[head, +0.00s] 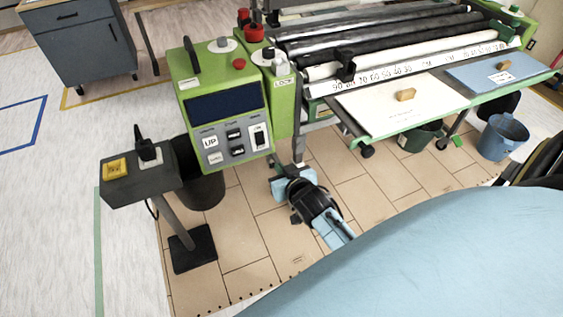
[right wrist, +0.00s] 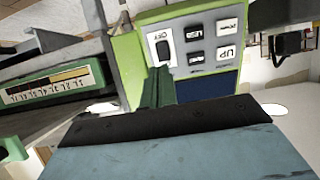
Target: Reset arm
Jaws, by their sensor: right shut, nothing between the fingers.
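My right gripper (head: 276,164) is low in front of the green machine's control box (head: 182,65), just below its panel. In the right wrist view its dark green fingers (right wrist: 158,88) are together, with nothing between them. They point at the grey panel (right wrist: 195,45), close to the black rocker switch (right wrist: 163,50). I cannot tell whether the fingertips touch the panel. My left gripper is not in view.
A grey pedestal (head: 127,185) with a yellow button stands left of the machine. A black bin (head: 200,187) is behind it. The white paste table (head: 385,112) and rollers (head: 400,38) extend right. A blue bucket (head: 502,137) stands far right. Open tiled floor (head: 235,235) lies in front.

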